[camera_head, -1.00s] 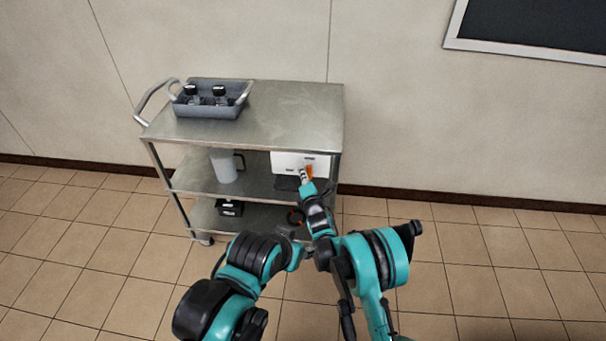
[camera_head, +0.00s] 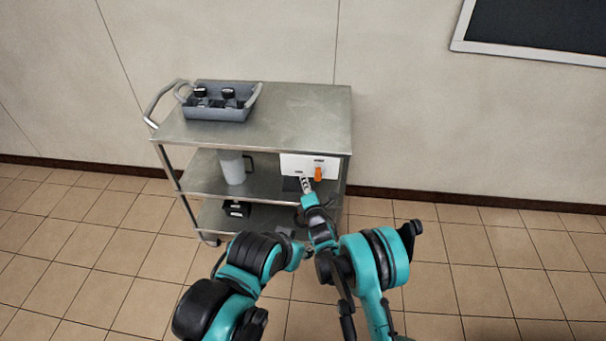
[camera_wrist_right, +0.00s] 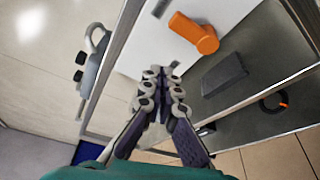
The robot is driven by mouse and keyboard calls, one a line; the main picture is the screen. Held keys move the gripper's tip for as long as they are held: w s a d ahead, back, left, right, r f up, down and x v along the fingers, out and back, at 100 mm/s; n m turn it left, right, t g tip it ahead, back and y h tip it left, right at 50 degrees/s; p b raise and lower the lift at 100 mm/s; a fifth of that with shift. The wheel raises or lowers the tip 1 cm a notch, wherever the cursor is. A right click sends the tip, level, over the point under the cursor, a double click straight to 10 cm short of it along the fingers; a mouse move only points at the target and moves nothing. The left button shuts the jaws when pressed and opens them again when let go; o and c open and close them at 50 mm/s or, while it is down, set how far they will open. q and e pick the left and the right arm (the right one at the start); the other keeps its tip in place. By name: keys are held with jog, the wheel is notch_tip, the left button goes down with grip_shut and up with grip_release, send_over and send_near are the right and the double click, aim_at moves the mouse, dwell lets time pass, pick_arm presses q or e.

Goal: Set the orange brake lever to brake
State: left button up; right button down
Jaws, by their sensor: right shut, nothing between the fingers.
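The orange brake lever (camera_head: 318,174) is on the front of a white box (camera_head: 295,162) on the cart's middle shelf. It hangs about straight down in the head view. In the right wrist view the lever (camera_wrist_right: 195,33) shows large, above and right of my fingertips. My right gripper (camera_head: 306,185) is shut and empty, just left of and below the lever. In the right wrist view its closed fingers (camera_wrist_right: 162,75) show a gap to the lever. My left arm shows at the lower middle, but its gripper cannot be made out.
The metal cart (camera_head: 300,110) carries a grey tray (camera_head: 213,113) on top and a pale jug (camera_head: 232,168) on the middle shelf. A dark block (camera_wrist_right: 224,74) lies before the white box. A black item (camera_head: 237,209) is on the bottom shelf.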

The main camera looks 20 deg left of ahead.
jog(key=p+v, duration=0.1)
jog(key=v, duration=0.5)
jog(key=shift+f, duration=0.4)
